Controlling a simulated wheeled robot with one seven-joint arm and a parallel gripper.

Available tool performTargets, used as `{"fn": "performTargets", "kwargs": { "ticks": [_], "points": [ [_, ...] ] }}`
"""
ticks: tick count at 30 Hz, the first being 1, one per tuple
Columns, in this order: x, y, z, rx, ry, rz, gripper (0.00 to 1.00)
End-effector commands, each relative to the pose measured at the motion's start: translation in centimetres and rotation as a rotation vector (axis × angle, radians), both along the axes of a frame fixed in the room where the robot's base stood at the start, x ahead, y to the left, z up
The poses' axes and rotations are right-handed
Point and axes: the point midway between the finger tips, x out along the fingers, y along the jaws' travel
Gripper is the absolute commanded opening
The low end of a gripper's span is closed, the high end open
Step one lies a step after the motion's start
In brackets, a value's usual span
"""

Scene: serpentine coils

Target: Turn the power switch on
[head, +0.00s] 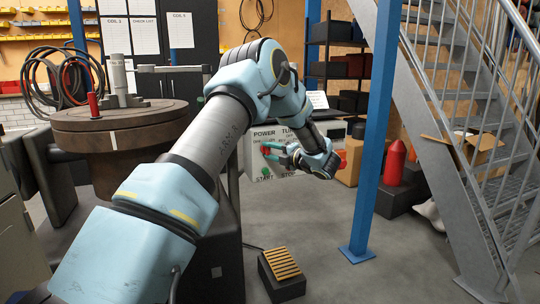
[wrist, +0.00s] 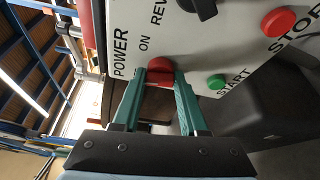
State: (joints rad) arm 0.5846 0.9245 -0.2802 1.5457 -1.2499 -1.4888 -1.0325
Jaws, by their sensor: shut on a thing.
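The control panel (head: 249,157) has a pale face with POWER, START and STOP labels. In the wrist view the panel (wrist: 240,50) fills the upper right. The red power switch (wrist: 160,66) sits beside the POWER and ON lettering. My gripper (wrist: 161,80) has its two green fingers on either side of the red switch and is shut on it. In the head view my gripper (head: 269,149) is at the panel's face below the POWER label. The fingers and wrist partly hide the switch, so its exact angle is hard to tell.
The panel also bears a green START button (wrist: 216,82), a red STOP button (wrist: 278,22) and a black knob (wrist: 203,8). A round turntable (head: 120,125) stands left. A blue post (head: 372,130) and metal stairs (head: 460,150) stand right. A slatted pedal (head: 281,265) lies on the floor.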

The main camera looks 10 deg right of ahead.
Motion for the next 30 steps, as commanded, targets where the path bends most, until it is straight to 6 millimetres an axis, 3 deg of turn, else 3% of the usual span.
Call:
{"fn": "performTargets", "kwargs": {
  "ticks": [18, 30],
  "points": [
    [-0.08, -0.05, -0.71, 0.582, 0.076, -0.002, 0.00],
    [-0.08, 0.10, -0.76, 0.874, 0.113, -0.002, 0.00]
  ]
}}
